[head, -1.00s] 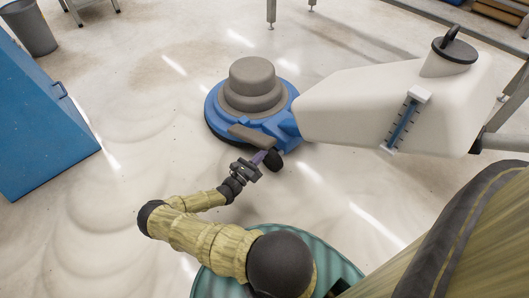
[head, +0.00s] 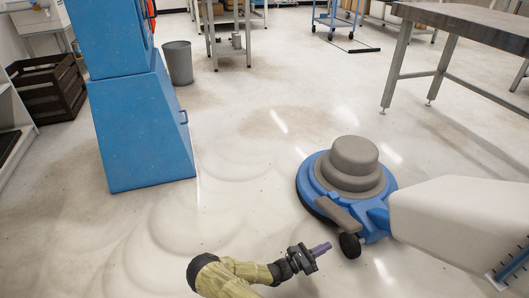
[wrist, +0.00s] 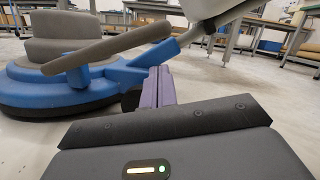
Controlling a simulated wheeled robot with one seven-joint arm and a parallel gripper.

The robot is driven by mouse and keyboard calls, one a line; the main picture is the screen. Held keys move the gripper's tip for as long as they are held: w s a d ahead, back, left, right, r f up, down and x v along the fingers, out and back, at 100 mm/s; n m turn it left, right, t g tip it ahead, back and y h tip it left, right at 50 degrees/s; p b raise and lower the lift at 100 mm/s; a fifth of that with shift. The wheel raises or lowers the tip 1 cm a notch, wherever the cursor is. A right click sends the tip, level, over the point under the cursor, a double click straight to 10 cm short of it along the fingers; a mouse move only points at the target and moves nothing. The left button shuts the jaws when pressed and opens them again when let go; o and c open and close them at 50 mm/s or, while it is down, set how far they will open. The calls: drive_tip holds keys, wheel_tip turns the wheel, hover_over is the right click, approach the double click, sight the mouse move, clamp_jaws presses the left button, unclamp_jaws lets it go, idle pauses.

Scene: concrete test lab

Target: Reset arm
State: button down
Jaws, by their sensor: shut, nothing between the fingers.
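My gripper (head: 320,249) is at the lower middle of the head view, at the end of my bent arm. Its purple fingers are shut with nothing between them. The fingers also show in the wrist view (wrist: 158,88), pointing away from the camera. A blue and grey floor-cleaning machine (head: 352,168) stands on the floor just beyond and to the right of the gripper. The same machine fills the left of the wrist view (wrist: 75,88). I see no contact between gripper and machine in the head view.
The machine's white tank (head: 455,215) reaches across the lower right. A blue cabinet (head: 140,130) stands at the left, with a grey bin (head: 178,63) behind it. A metal table (head: 470,22) is at the upper right. The floor left of the gripper is clear.

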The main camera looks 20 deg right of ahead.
drive_tip(key=s+a+r+m+t+y+p, duration=0.1)
drive_tip(key=s+a+r+m+y+p, duration=0.2)
drive_tip(key=a+r+m+y+p, duration=0.85)
drive_tip(key=s+a+r+m+y, duration=0.25)
drive_tip(key=a+r, duration=0.25)
drive_tip(key=r, duration=1.6)
drive_tip(key=s+a+r+m+t+y+p, duration=0.1)
drive_tip(key=s+a+r+m+y+p, duration=0.2)
drive_tip(key=a+r+m+y+p, duration=0.9)
drive_tip(key=d+r+n+h+p, duration=0.1)
drive_tip(key=r+h+p, duration=0.1)
drive_tip(key=r+p, duration=1.4)
drive_tip(key=d+r+n+h+p, duration=0.2)
drive_tip(key=r+p, duration=1.3)
drive_tip(key=r, duration=1)
drive_tip(key=shift+w+d+n+h+p, duration=0.2)
drive_tip(key=shift+d+n+h+p, duration=0.15)
drive_tip(key=shift+h, duration=0.35)
drive_tip(key=shift+s, duration=0.1)
